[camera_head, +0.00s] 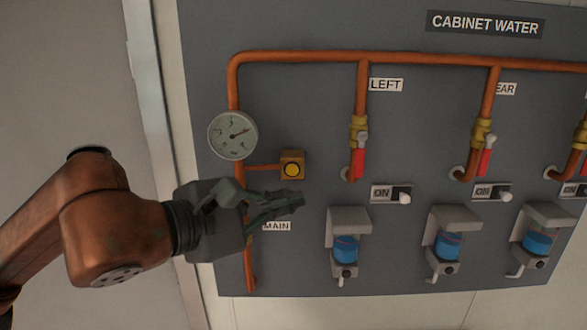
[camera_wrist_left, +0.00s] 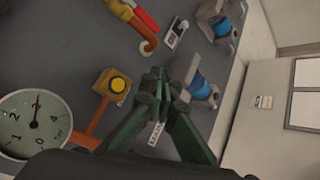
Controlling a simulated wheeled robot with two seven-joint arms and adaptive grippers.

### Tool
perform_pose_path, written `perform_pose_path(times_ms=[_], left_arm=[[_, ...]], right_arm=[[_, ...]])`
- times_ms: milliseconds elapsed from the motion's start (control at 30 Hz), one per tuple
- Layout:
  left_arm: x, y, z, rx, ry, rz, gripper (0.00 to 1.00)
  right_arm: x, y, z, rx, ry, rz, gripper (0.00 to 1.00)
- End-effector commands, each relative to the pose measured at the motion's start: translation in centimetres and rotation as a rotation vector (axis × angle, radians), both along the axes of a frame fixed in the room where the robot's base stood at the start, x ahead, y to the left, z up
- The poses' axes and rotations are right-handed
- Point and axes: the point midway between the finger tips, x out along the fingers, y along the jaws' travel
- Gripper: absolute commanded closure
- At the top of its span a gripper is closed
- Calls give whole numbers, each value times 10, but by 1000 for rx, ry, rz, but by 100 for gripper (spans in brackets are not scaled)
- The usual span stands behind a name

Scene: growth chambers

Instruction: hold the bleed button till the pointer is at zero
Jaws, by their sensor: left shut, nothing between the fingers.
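The bleed button is a round yellow button (camera_head: 292,170) on a small brass-coloured box, joined by a thin copper branch to the main pipe. It also shows in the left wrist view (camera_wrist_left: 118,85). The round pressure gauge (camera_head: 232,135) sits on the pipe to its upper left; its dial shows in the left wrist view (camera_wrist_left: 36,124). The dark pointer stands off to one side in the head view; its exact reading is too small to tell. My left gripper (camera_head: 296,200) is shut and empty, its tips just below the button, apart from it. They show beside it in the wrist view (camera_wrist_left: 157,84).
A grey panel (camera_head: 300,110) carries copper pipes and red-handled valves (camera_head: 360,160). ON switches (camera_head: 392,194) and blue-bowled filter units (camera_head: 346,250) lie right of my gripper. A MAIN label (camera_head: 277,227) is below it. The space before the button looks clear.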

Motion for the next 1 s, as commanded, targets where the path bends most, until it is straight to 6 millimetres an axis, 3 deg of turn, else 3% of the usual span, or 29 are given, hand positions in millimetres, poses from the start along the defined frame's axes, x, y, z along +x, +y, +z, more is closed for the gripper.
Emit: perform_pose_path(times_ms=[367,767,1000], left_arm=[[9,1,0,-2,6,1,100],[61,-1,1,-3,8,-3,100],[82,-1,0,-3,6,-5,100]], right_arm=[[-3,-1,5,-2,5,0,60],[4,-1,33,-2,-4,1,60],[4,-1,35,-1,-5,1,60]])
